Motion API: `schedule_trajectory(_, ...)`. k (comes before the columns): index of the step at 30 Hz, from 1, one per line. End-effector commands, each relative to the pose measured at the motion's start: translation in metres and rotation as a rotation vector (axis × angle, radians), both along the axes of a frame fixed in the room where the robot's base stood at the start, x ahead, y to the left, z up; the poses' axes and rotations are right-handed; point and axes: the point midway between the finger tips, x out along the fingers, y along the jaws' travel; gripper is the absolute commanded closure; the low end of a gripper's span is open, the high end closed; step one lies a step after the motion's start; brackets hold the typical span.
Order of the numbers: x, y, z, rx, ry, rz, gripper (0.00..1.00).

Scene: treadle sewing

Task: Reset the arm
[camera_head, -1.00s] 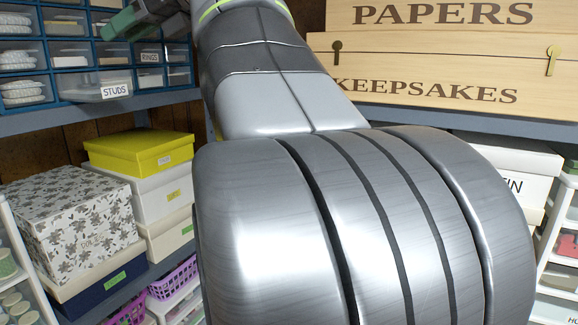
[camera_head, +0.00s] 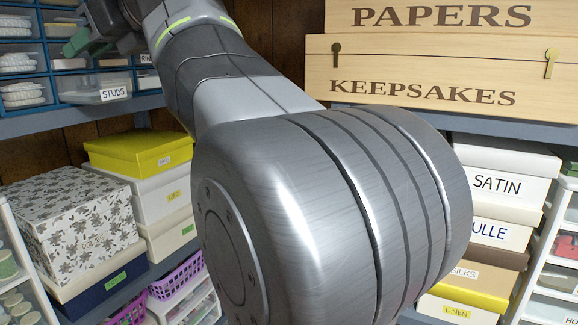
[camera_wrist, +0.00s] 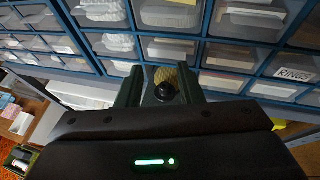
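My gripper (camera_head: 72,42) is at the upper left in the head view, in front of the wall of blue-framed drawers (camera_head: 50,60). Only part of its green fingers shows there. In the wrist view my gripper (camera_wrist: 160,92) has two dark green fingers standing apart. A small dark round piece (camera_wrist: 165,92) and a yellowish textured piece (camera_wrist: 178,78) show between them. I cannot tell whether the fingers grip these or whether they lie beyond. My arm is bent, with its large grey joint filling the middle of the head view.
A yellow box (camera_head: 137,150) and a floral box (camera_head: 78,215) stand on the left shelf. Wooden chests (camera_head: 440,85) stand on the upper right shelf. Labelled boxes (camera_head: 497,185) are stacked below, right of my arm. Clear drawers (camera_wrist: 245,57) fill the top of the wrist view.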

Motion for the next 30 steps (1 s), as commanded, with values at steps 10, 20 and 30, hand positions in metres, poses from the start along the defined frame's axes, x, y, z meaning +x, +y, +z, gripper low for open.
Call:
schedule_trajectory(10, 0.001, 0.001, 0.044, 0.000, -0.001, 0.000, 0.67)
schedule_trajectory(20, -0.022, -0.046, 0.050, 0.000, 0.000, -0.004, 0.67)
schedule_trajectory(30, -0.043, -0.087, 0.051, -0.001, 0.001, -0.005, 0.67)
